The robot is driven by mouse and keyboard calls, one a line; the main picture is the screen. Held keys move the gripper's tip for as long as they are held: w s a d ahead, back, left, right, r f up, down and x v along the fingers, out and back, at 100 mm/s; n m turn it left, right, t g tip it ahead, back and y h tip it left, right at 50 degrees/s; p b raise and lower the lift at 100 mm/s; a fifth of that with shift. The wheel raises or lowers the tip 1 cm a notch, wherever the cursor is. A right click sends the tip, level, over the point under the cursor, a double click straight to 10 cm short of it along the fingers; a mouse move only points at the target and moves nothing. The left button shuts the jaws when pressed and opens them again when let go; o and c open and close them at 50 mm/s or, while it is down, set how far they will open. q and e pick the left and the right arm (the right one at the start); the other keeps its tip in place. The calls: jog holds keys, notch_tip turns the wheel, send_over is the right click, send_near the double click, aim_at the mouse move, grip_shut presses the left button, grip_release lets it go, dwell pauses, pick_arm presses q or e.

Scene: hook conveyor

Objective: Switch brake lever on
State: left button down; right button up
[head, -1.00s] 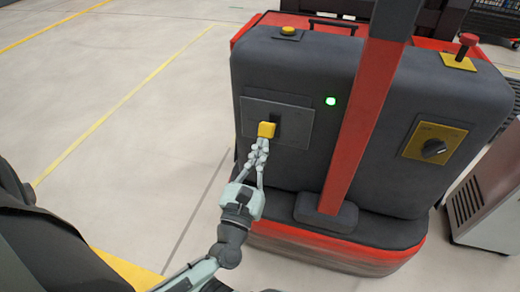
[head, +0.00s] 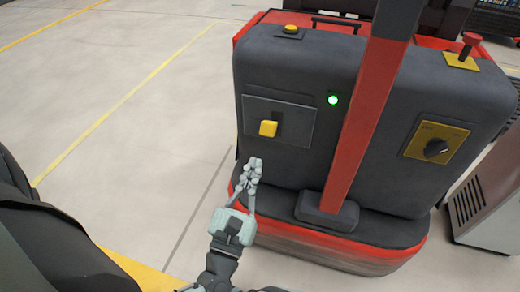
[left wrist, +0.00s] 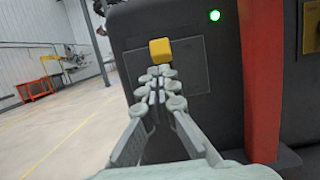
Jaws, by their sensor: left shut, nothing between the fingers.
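The brake lever is a yellow block-shaped handle (head: 268,128) on a dark grey plate (head: 297,123) on the front of the dark machine. It also shows in the left wrist view (left wrist: 160,51), just beyond the fingertips. A green light (head: 333,99) glows to the right above the plate. My left gripper (head: 254,163) is shut and empty, below the lever and apart from it in the head view. Its closed fingers also show in the left wrist view (left wrist: 157,72). My right gripper is not in view.
A red post (head: 366,115) rises right of the lever plate. A yellow button (head: 289,30) sits on top. Open floor (head: 130,110) lies to the left.

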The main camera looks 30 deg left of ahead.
pick_arm(q)
jog(key=v, duration=0.6)
jog(key=shift+w+f, duration=0.1)
jog(key=shift+f, duration=0.15)
